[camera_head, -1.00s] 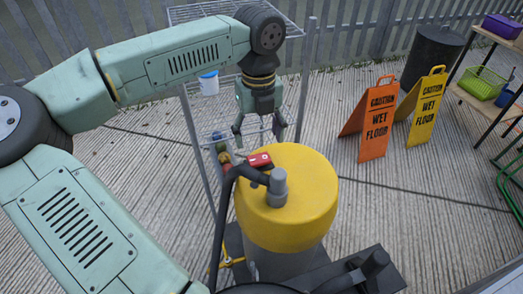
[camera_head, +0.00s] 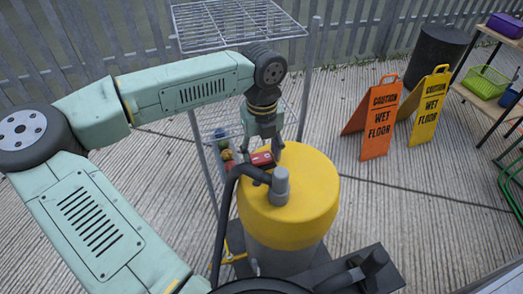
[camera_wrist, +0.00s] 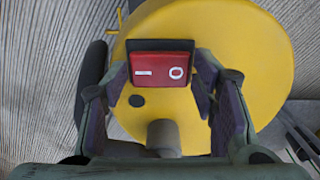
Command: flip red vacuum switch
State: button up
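The red rocker switch (camera_head: 262,159) sits on top of the yellow vacuum lid (camera_head: 312,190). In the wrist view the switch (camera_wrist: 161,68) shows a white line on its left half and a white circle on its right half, with a dark panel behind it. My gripper (camera_head: 263,150) points down at the switch from above. In the wrist view my gripper's fingers (camera_wrist: 160,92) are apart, one on each side of the switch, with nothing held. I cannot tell whether either fingertip touches the switch.
A grey hose fitting (camera_head: 280,184) and black hose (camera_head: 222,215) stand close to the switch. A wire rack (camera_head: 240,28) is behind my gripper. Orange (camera_head: 379,120) and yellow (camera_head: 428,108) wet-floor signs stand to the right on open floor.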

jog(key=c, duration=0.7)
jog(key=shift+w+d+f+y+b, duration=0.1)
jog(key=shift+d+f+y+b, duration=0.15)
jog(key=shift+y+b, duration=0.65)
jog(key=shift+r+g+b, duration=0.2)
jog(key=shift+g+b, duration=0.2)
jog(key=shift+b, duration=0.35)
jog(key=o, duration=1.1)
